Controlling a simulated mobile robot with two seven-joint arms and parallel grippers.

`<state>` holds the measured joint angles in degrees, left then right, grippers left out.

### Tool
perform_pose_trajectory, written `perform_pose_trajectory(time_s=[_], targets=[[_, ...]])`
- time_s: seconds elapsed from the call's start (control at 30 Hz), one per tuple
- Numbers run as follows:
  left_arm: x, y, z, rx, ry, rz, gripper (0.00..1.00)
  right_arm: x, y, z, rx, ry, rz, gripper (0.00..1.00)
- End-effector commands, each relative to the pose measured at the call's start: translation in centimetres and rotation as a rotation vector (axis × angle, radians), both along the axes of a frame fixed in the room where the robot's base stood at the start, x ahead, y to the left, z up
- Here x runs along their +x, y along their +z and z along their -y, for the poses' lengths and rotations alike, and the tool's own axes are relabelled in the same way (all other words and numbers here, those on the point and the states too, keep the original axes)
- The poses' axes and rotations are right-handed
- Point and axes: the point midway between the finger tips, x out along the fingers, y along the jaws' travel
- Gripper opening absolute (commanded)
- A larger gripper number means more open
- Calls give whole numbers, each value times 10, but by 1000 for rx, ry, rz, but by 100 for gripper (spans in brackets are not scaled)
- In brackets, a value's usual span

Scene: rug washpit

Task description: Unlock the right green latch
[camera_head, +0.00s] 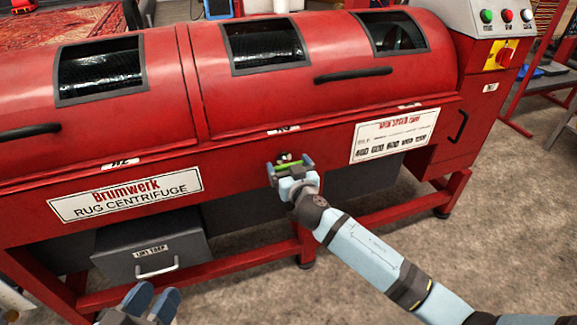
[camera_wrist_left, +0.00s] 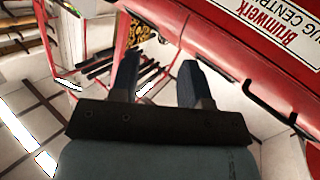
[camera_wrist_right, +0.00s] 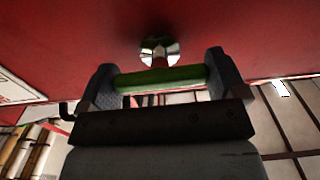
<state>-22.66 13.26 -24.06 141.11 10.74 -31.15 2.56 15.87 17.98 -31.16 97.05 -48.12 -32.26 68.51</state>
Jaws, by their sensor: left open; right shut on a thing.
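A green latch handle (camera_head: 289,165) sits on the red front of the rug centrifuge (camera_head: 240,153), below the middle of the lid. It also shows in the right wrist view as a green bar (camera_wrist_right: 160,78) with a round metal mount (camera_wrist_right: 159,50) behind it. My right gripper (camera_head: 290,167) is around the green bar, one finger at each end, and shut on it. My left gripper (camera_head: 152,300) is open and empty at the bottom left of the head view, in front of the lint trap drawer. It also shows open in the left wrist view (camera_wrist_left: 158,85).
The lint trap drawer (camera_head: 152,249) with a pale handle is low on the machine's front. Black lid handles (camera_head: 353,75) stick out above. A control panel (camera_head: 505,17) with buttons is at the top right. Floor (camera_head: 440,240) is open in front on the right.

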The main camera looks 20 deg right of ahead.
Motion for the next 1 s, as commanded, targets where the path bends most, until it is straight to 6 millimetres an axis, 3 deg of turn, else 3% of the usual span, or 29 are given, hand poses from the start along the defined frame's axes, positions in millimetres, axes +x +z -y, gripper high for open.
perform_pose_trajectory(time_s=[0.37, 1.0], targets=[[-3, 6, 2, -20, -2, -24, 43, 0, 2, 0, -161, -1, 5, 67], [-1, 44, -1, -84, 42, 81, 43, 0, 2, -1, -758, -1, 27, 67]])
